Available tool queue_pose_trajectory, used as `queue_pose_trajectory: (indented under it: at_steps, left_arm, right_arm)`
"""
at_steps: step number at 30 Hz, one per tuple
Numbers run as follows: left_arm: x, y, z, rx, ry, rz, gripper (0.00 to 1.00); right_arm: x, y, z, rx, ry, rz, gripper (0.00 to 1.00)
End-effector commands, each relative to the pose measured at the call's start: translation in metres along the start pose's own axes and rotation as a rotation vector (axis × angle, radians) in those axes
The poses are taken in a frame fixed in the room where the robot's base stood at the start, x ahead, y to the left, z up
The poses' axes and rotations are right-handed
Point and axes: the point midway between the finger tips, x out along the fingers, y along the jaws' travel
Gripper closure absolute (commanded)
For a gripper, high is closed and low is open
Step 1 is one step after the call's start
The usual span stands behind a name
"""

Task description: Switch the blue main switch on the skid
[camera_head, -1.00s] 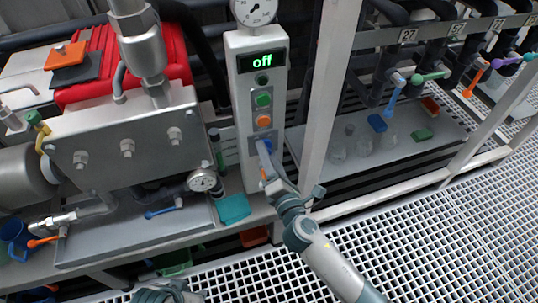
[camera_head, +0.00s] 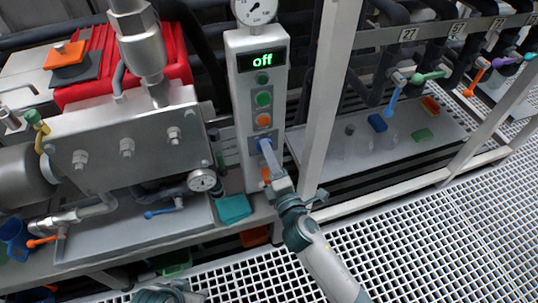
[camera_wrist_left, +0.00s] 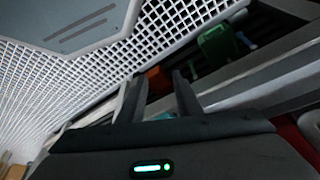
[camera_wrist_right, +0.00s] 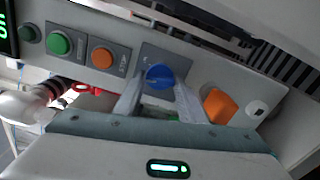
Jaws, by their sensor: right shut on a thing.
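The blue main switch (camera_wrist_right: 159,76) is a round blue knob on a grey plate, low on the light grey control column (camera_head: 238,100). It also shows in the head view (camera_head: 262,144), partly covered by my fingers. My right gripper (camera_wrist_right: 159,87) is shut on the switch, with one finger on each side of the knob. The display (camera_head: 262,61) at the column's top reads "off" in green. My left gripper (camera_wrist_left: 157,85) is open and empty, pointing toward the grating and the skid's lower edge; only part of its arm shows at the bottom of the head view.
Above the switch are an orange button (camera_head: 264,120) and green buttons (camera_head: 264,98). An orange block-like part (camera_wrist_right: 219,105) sits just beside the switch. A white frame post (camera_head: 322,110) stands right of the column. A teal box (camera_head: 233,208) lies at its foot.

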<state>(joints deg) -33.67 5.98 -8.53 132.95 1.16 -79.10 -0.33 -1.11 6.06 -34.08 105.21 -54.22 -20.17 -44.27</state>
Motion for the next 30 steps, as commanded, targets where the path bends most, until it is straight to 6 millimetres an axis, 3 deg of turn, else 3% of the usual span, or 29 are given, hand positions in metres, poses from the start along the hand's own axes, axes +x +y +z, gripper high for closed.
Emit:
queue_pose_trajectory:
  at_steps: [21, 30]
  left_arm:
    - [-0.01, -0.016, 0.017, -0.01, -0.101, -0.039, 0.69]
    - [0.01, -0.017, 0.012, -0.009, -0.091, -0.037, 0.69]
  right_arm:
    - [0.0, -0.001, 0.0, 0.622, -0.002, -0.003, 0.86]
    - [-0.001, -0.002, 0.0, 0.726, -0.002, -0.003, 0.86]
